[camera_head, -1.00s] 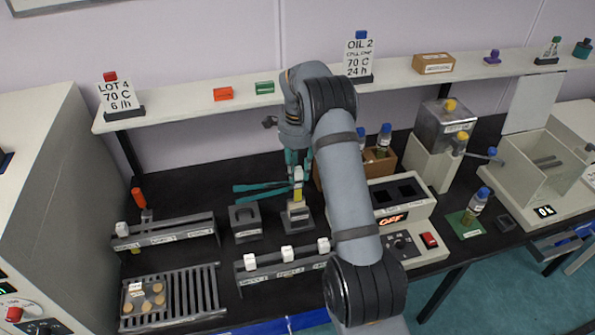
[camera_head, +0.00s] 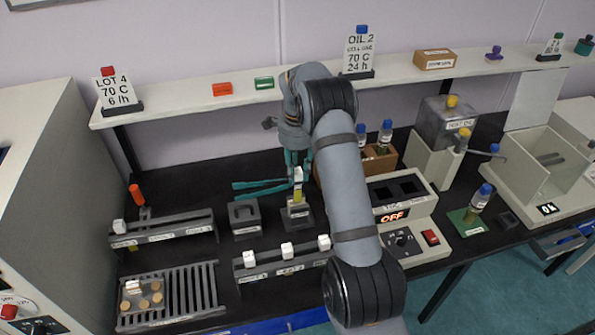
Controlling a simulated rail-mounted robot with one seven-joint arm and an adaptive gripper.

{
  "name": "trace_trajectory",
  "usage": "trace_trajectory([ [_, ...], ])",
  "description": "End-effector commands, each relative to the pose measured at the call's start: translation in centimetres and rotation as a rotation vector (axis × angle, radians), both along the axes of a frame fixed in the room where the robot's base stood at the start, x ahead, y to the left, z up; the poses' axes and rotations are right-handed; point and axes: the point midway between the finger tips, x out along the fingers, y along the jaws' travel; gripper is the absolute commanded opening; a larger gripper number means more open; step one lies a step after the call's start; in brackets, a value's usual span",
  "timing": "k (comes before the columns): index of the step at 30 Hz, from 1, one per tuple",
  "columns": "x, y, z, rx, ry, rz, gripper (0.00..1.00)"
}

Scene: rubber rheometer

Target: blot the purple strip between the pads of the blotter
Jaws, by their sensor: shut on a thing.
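My gripper (camera_head: 297,165) points down over the bench, with teal fingers. It is shut on a small white tab (camera_head: 298,175). A yellowish strip (camera_head: 297,194) shows below the tab, at the top of a small grey stand (camera_head: 299,218) with a label. I cannot tell whether the strip is inside the stand or just above it. No strip that reads as purple is visible. A grey block with a raised frame (camera_head: 246,220) stands just left of the stand. I cannot tell for sure which of these is the blotter.
Teal bars (camera_head: 258,190) lie low behind the grey block. Racks with white tabs stand at left (camera_head: 170,235) and front (camera_head: 270,267). A slatted tray (camera_head: 187,292) is at front left. A unit reading OFF (camera_head: 391,217) is close right of my arm.

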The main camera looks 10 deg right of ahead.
Motion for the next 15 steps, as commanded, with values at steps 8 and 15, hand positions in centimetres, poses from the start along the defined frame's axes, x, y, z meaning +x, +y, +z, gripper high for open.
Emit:
trace_trajectory([
  [8,0.0,0.0,-2.0,0.0,0.0,0.0,0.0],
  [15,0.0,0.0,-3.4,0.0,0.0,0.0,0.0],
])
